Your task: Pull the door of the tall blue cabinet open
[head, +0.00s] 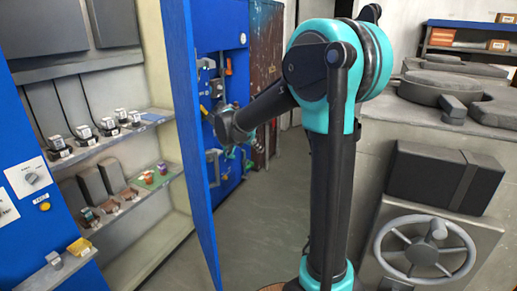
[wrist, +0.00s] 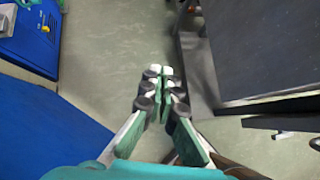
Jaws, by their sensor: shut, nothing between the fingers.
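The tall blue cabinet (head: 38,205) stands at the left of the head view, its shelved inside in plain sight. Its blue door (head: 192,110) stands swung open and shows as a tall panel facing the camera at a steep angle. My gripper (head: 230,156) is on the door's right side, small and partly hard to make out there. In the wrist view my gripper (wrist: 160,75) is shut and empty, pointing at the floor. A flat blue panel, seemingly the door (wrist: 45,130), lies left of the fingers, apart from them. The door's handle cannot be made out.
Shelves (head: 135,134) hold small devices and boxes. A blue panel with fittings (head: 225,75) and a rusty door (head: 264,70) stand behind. A grey bench with a handwheel (head: 424,248) is at the right. Grey floor (head: 262,225) lies clear between the door and my arm.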

